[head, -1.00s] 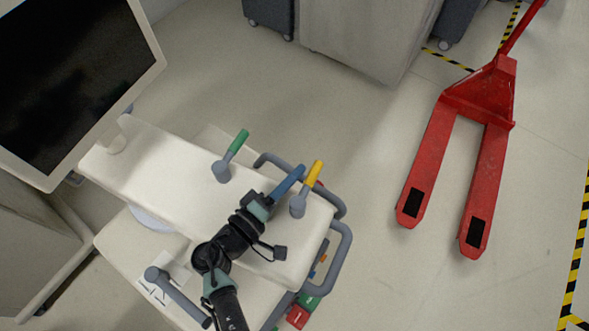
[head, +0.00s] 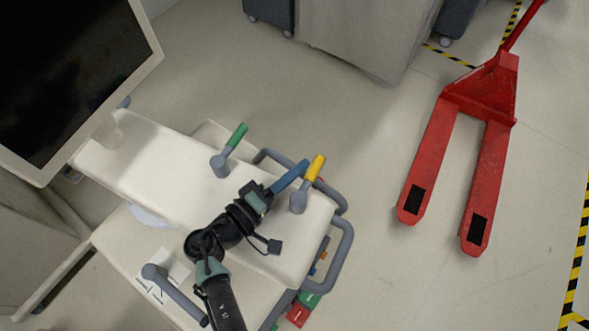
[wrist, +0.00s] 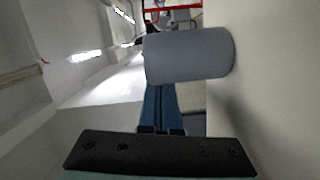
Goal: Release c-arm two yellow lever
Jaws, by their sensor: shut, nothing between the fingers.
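The yellow lever (head: 316,169) stands on a grey base (head: 298,202) near the right end of the white cart top (head: 160,165). It tilts up and to the right in the head view. My gripper (head: 305,165) has blue fingers, shut and empty, with tips just left of the yellow handle. I cannot tell whether they touch it. In the wrist view a grey cylinder (wrist: 190,55), likely the lever's base, covers the ends of my blue fingers (wrist: 160,108). The yellow handle does not show there.
A green lever (head: 236,136) stands on the same cart to the left. A grey rail (head: 343,255) bounds the cart's right end. A monitor (head: 70,70) is at the upper left. A red pallet jack (head: 480,90) stands on open floor to the right.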

